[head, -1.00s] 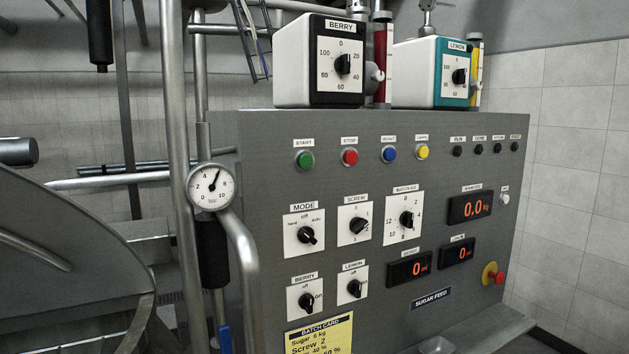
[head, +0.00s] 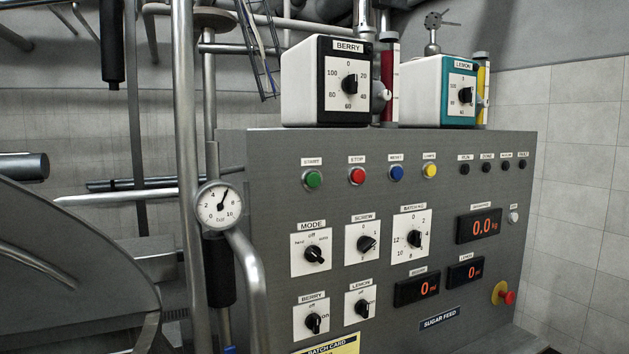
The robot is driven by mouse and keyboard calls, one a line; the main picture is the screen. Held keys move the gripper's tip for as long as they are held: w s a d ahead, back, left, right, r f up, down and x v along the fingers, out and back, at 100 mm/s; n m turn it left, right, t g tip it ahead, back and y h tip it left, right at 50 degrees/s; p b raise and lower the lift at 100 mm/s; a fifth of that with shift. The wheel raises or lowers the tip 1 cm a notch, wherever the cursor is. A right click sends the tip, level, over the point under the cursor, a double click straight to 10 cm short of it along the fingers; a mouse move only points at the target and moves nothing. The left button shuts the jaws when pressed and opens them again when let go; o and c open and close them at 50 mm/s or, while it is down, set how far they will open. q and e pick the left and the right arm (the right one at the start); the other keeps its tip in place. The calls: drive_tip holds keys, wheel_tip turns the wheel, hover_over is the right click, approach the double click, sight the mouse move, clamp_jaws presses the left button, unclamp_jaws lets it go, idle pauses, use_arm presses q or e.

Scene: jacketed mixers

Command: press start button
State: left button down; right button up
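The green start button (head: 313,180) is at the upper left of the grey control panel (head: 290,210), under a START label. It is unobstructed. The red stop button (head: 357,176), a blue button (head: 396,173) and a yellow button (head: 430,170) sit to its right in the same row. Neither of my grippers shows in the head view.
A pressure gauge (head: 219,206) and vertical steel pipes stand just left of the panel. Berry (head: 348,84) and lemon (head: 461,92) dosing boxes sit on top. A red emergency knob (head: 507,297) juts out at the lower right. A batch card (head: 330,348) is cut off below.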

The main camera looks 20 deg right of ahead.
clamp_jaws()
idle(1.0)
